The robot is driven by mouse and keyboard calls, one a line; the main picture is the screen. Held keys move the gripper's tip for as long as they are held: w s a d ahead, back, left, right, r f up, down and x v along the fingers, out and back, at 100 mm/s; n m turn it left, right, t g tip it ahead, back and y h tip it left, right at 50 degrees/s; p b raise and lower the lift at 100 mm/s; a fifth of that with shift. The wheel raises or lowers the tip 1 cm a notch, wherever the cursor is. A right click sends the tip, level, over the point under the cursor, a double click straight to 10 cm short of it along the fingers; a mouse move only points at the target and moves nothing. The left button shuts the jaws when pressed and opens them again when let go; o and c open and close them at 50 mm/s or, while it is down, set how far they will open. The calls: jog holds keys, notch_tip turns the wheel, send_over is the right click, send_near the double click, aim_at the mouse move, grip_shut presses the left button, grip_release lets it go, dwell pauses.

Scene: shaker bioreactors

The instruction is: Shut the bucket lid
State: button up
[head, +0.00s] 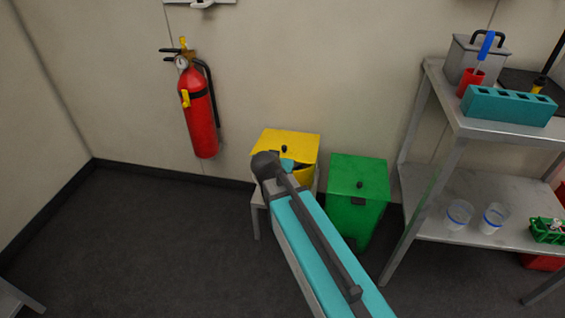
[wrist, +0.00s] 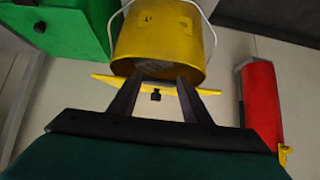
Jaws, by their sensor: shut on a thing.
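The yellow bucket (wrist: 160,35), with a thin pale handle, fills the top middle of the wrist view, which is turned upside down. Its yellow lid (wrist: 104,80) shows edge-on with a black knob (wrist: 156,96). A dark gap shows between lid and rim, so the lid is not flush. My gripper (wrist: 162,76) reaches to the lid's near edge, its two dark fingers either side of the knob; it is shut on the lid, though the exact contact is unclear. In the head view the lid (head: 275,138) appears beyond my arm, which hides most of the bucket and fingertips.
A green lidded bin (head: 358,178) stands just right of the bucket. A red fire extinguisher (head: 202,120) hangs on the wall to the left. A metal shelf (head: 440,185) with beakers and a teal rack (head: 510,105) is at the right.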

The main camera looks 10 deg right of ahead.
jog(key=f+b, duration=0.1)
jog(key=f, duration=0.1)
jog(key=f+b, duration=0.1)
jog(key=f, duration=0.1)
jog(key=s+f+b, duration=0.1)
jog(key=f, duration=0.1)
jog(key=shift+a+f, duration=0.15)
jog(key=shift+f, duration=0.05)
jog(key=shift+f+b, duration=0.45)
jog(key=shift+b, duration=0.05)
jog(key=o, duration=1.5)
jog(key=shift+w+f, duration=0.15)
jog(key=shift+r, duration=0.2)
jog(key=shift+r, duration=0.1)
jog(key=p+v, duration=0.3)
jog(key=v, duration=0.3)
jog(key=shift+w+r, duration=0.1)
jog(key=shift+r, duration=0.05)
